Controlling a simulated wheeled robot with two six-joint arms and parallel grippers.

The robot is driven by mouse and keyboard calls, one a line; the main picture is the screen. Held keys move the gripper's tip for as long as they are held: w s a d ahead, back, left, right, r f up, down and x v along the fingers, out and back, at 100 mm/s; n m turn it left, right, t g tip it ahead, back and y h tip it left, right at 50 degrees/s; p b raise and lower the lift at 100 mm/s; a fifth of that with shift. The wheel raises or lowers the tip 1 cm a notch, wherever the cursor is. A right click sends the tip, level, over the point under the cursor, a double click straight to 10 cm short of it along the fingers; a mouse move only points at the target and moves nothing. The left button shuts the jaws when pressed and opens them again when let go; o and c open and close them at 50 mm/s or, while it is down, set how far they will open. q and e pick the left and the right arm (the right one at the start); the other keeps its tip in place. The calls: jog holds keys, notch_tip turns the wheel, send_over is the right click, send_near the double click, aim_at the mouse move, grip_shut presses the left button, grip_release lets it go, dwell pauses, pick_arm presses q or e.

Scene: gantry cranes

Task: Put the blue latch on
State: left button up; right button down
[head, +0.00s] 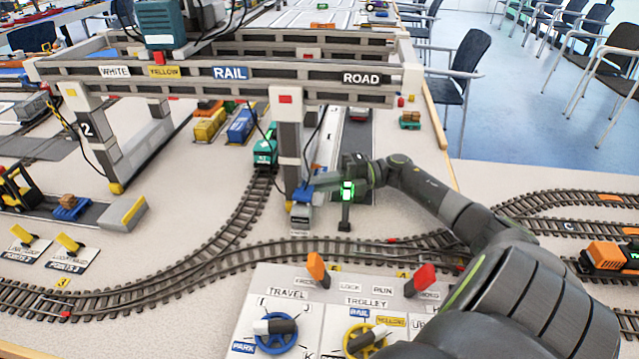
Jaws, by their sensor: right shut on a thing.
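The blue latch (302,194) is a small blue piece low on the near right leg of the grey gantry crane (289,150), just above its foot (301,217). My right gripper (318,183) reaches in from the right and is shut on the blue latch. The fingers are small and partly merge with the leg, so the exact angle of the latch is hard to tell. My left gripper is not in view.
A signal post with a green light (347,190) stands close by my right gripper. A teal locomotive (265,150) is left of the leg. In front are curved tracks and a control panel (290,300) with orange and red levers and blue and yellow wheels.

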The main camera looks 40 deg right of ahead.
jog(key=c, duration=1.5)
grip_release()
jog(key=shift+s, duration=0.1)
jog(key=shift+f, duration=0.1)
